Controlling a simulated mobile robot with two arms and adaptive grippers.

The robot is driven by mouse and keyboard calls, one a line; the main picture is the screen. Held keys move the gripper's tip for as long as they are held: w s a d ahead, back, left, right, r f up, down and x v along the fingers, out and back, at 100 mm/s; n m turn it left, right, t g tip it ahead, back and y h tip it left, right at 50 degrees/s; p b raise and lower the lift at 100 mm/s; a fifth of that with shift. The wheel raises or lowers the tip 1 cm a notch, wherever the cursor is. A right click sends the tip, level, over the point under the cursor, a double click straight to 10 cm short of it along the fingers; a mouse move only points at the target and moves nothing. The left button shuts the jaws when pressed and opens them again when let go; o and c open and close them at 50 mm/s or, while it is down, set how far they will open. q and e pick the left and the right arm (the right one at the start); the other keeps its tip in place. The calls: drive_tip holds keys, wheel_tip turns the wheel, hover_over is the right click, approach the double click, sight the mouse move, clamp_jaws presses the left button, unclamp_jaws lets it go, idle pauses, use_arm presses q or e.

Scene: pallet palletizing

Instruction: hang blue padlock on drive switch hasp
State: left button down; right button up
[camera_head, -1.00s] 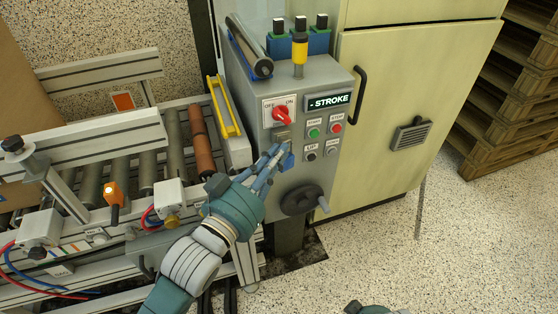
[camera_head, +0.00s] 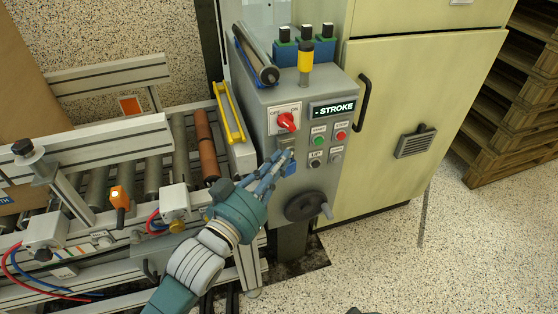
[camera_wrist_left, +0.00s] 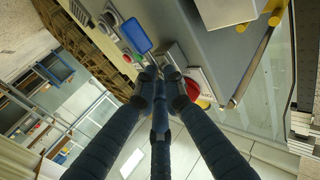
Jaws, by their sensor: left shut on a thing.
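My left gripper (camera_head: 280,161) is at the front of the grey control box, below the red drive switch (camera_head: 286,121). It is shut on the blue padlock (camera_head: 290,169), whose body shows just past the fingertips. The padlock also shows in the left wrist view (camera_wrist_left: 135,36), beside the fingertips. The grey hasp (camera_head: 277,146) is under the switch plate, close to the fingertips and partly hidden. I cannot tell whether the padlock's shackle is through the hasp. My right gripper is not in view.
Push buttons (camera_head: 317,141) sit right of the fingers, and a black handwheel (camera_head: 305,205) is below. The roller conveyor (camera_head: 153,172) and a yellow guard (camera_head: 228,112) are to the left. A cream cabinet (camera_head: 415,100) stands right; the floor in front is clear.

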use_arm(q)
drive_tip(key=shift+f, duration=0.15)
drive_tip(key=c, duration=1.8)
unclamp_jaws()
drive_tip(key=shift+o, duration=0.2)
drive_tip(key=shift+w, duration=0.1)
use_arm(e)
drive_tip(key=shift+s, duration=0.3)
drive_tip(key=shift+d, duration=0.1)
